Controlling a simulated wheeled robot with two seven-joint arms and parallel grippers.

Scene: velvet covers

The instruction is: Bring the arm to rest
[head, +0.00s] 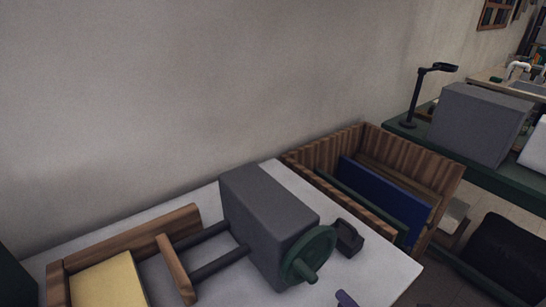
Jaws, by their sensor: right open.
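I make out neither of my grippers in the head view, and no arm of mine can be told apart in it. Whether either one holds anything is not shown. The pale work table (385,272) fills the lower middle of the view. On it stands a grey block-shaped machine (262,212) with a green handwheel (308,257) on its near side. Two dark bars run from the machine to a wooden frame (130,236) at the left, which has a yellow panel (110,282) in it.
A small black object (347,237) stands right of the handwheel. A purple piece (345,299) is cut off by the bottom edge. A wooden crate (378,150) behind the table holds blue (385,195) and green panels. A grey box (482,122) and black lamp (413,100) stand on a green counter.

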